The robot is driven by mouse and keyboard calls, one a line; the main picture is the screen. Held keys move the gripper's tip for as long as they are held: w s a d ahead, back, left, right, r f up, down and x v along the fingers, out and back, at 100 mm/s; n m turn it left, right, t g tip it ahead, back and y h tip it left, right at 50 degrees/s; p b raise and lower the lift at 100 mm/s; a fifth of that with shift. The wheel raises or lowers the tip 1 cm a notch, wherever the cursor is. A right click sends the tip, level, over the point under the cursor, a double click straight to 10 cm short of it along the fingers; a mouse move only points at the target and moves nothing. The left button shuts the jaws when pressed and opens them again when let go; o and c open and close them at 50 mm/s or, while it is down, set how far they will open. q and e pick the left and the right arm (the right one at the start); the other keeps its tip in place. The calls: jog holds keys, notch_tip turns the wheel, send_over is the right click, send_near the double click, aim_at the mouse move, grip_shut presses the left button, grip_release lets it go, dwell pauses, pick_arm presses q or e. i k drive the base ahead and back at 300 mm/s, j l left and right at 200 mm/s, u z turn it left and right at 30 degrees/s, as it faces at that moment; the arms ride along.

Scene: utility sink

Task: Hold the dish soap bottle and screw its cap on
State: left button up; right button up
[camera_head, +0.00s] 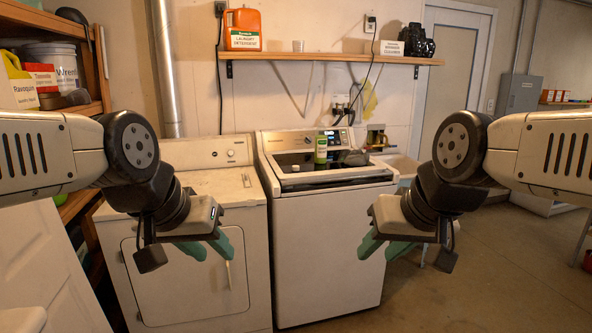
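A small green bottle with a pale label (321,150), which looks like the dish soap bottle, stands upright on top of the right-hand white washer (330,240). A small pale round piece (295,168), possibly the cap, lies to its left on the washer top. The bottle's mouth is too small to make out. My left gripper (208,247) is in front of the left machine, teal fingers apart and empty. My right gripper (385,247) is in front of the washer's right side, also open and empty. Both are nearer than the bottle and lower in the picture.
A white dryer (190,275) stands left of the washer. A dark object (354,158) sits right of the bottle. A wall shelf (330,57) above holds an orange detergent jug (242,29). Shelving with tubs (52,67) is at left. Floor at right (480,270) is clear.

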aim_at(321, 133)
jog(key=i+j, duration=0.1)
jog(key=i, duration=0.4)
jog(key=i+j+z, duration=0.1)
jog(key=i, duration=0.4)
jog(key=i+j, duration=0.1)
jog(key=i, duration=0.4)
jog(key=i+j+z, duration=0.1)
jog(key=i, duration=0.4)
jog(key=i+j, duration=0.2)
jog(key=i, duration=0.3)
